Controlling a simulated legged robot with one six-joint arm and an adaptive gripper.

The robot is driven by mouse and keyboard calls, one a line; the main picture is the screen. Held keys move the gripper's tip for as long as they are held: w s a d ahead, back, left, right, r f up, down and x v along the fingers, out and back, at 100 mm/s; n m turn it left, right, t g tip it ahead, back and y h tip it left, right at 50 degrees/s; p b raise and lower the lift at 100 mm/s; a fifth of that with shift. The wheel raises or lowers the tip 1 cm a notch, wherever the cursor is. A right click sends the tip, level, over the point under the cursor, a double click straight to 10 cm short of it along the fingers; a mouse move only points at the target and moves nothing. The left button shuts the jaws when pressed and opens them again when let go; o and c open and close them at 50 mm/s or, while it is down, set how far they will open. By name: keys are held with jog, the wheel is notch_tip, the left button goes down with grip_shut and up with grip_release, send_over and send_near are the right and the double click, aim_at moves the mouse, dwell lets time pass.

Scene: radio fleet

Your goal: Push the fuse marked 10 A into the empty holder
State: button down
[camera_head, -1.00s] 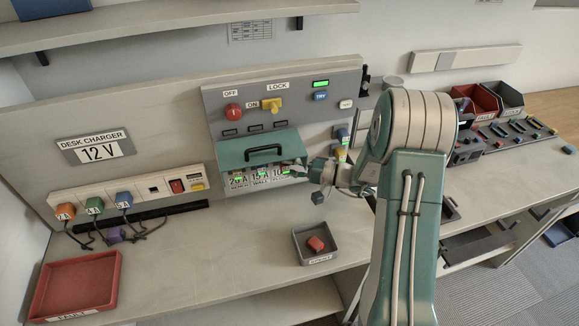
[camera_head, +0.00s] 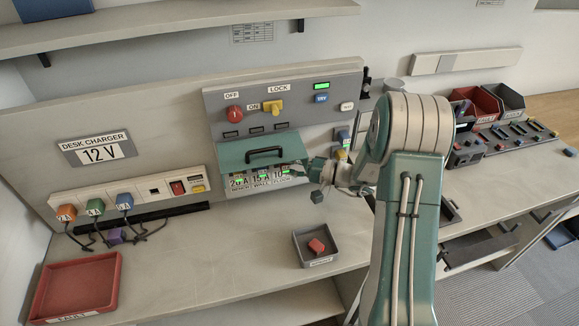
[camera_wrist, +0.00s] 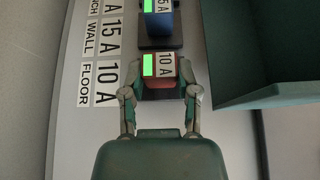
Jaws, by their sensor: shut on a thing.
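In the wrist view, a red fuse (camera_wrist: 161,82) marked 10 A sits in line with the FLOOR 10 A label, at the end of the fuse row. A green patch shows on its face. My gripper (camera_wrist: 161,93) is shut on it, one finger on each side. The fuse appears to be in its holder, though its base is partly hidden and I cannot tell how deep it sits. A blue 15 A fuse (camera_wrist: 158,20) is beside it on a dark holder. In the head view my gripper (camera_head: 311,171) is at the right end of the fuse box (camera_head: 232,190).
The green lid (camera_head: 235,154) is raised just above the fuses. A grey tray (camera_head: 299,248) with a red piece (camera_head: 316,246) stands on the bench, and a red tray (camera_head: 112,283) is at left. The front bench between the trays is clear.

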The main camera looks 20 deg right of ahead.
jog(key=shift+w, duration=0.1)
dwell(0.5)
jog(key=shift+c, duration=1.3)
grip_release()
jog(key=shift+d, duration=0.1)
jog(key=v, duration=1.2)
jog(key=shift+w, duration=0.1)
